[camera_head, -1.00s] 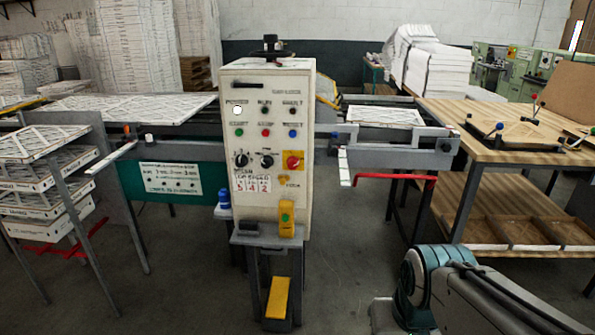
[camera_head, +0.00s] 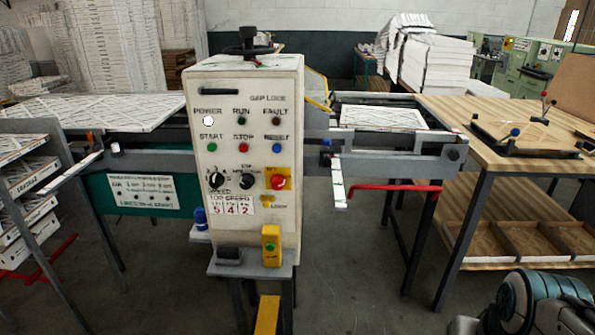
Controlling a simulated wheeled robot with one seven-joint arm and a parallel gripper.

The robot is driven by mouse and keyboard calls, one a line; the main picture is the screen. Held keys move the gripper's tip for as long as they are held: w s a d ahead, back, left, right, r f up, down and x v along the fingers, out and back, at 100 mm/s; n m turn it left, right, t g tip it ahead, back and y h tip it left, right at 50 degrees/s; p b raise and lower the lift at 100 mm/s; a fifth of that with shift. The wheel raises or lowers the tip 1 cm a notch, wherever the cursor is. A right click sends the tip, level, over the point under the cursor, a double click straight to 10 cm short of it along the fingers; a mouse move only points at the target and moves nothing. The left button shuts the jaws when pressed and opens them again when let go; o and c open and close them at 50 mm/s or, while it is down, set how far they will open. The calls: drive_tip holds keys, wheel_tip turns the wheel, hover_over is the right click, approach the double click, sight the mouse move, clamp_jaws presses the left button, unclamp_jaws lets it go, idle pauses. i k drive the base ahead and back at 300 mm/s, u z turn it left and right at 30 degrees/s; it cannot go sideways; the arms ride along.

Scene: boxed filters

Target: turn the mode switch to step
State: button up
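A cream control box (camera_head: 243,160) stands upright on a grey stand in the middle of the head view. Two black rotary knobs sit on its front below the coloured buttons: a left knob (camera_head: 216,180) and a right knob (camera_head: 246,181). The small lettering around them is too blurred to tell which is the mode switch or where it points. A red knob on a yellow plate (camera_head: 279,181) is to their right. The white power lamp (camera_head: 208,121) looks lit. My gripper is not in view; only part of my arm shows at the lower right.
A wooden table (camera_head: 540,150) with a jig stands at the right. Conveyor rails flank the box, with a red bar (camera_head: 390,187) at its right. A filter rack (camera_head: 30,190) is at the left. A yellow pedal (camera_head: 267,315) is low in front; floor at centre right is clear.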

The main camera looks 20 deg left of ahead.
sight(247, 180)
drive_tip(key=u, duration=0.35)
drive_tip(key=i, duration=0.85)
drive_tip(key=u, duration=0.85)
